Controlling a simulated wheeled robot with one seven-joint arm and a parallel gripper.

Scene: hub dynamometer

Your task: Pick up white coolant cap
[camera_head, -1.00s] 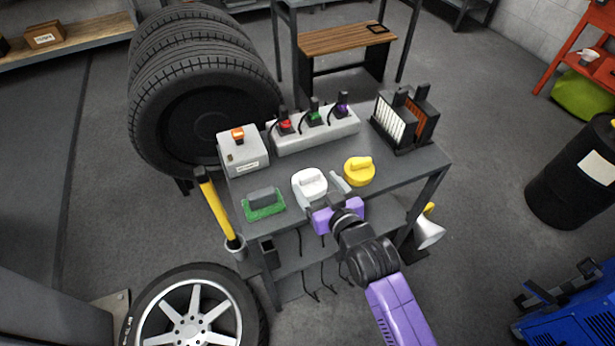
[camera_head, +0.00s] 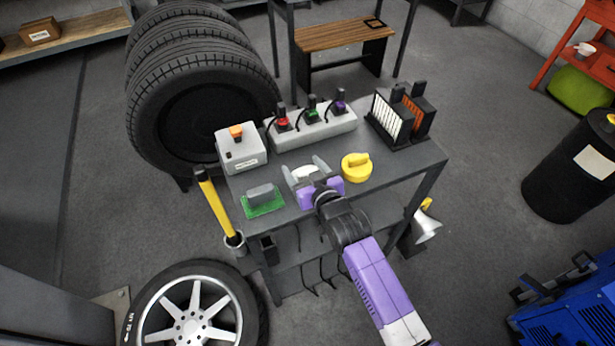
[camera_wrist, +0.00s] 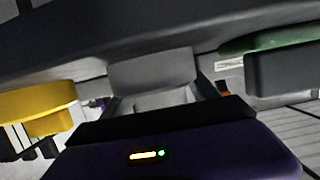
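The white coolant cap (camera_head: 305,173) is on the grey cart top, between the green-based block and the yellow cap. My gripper (camera_head: 303,165) is over it, with its grey fingers spread on either side of the cap. The purple gripper body partly hides the cap in the head view. In the wrist view a pale grey shape, likely the cap (camera_wrist: 152,70), shows between the fingers. A gap seems to remain on each side, but contact is hard to judge.
The yellow cap (camera_head: 356,167) is close on the right. A grey block on a green base (camera_head: 263,201) is on the left. Behind stand a grey box (camera_head: 241,150), a strip with several coloured plugs (camera_head: 313,127) and black filter frames (camera_head: 403,115).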

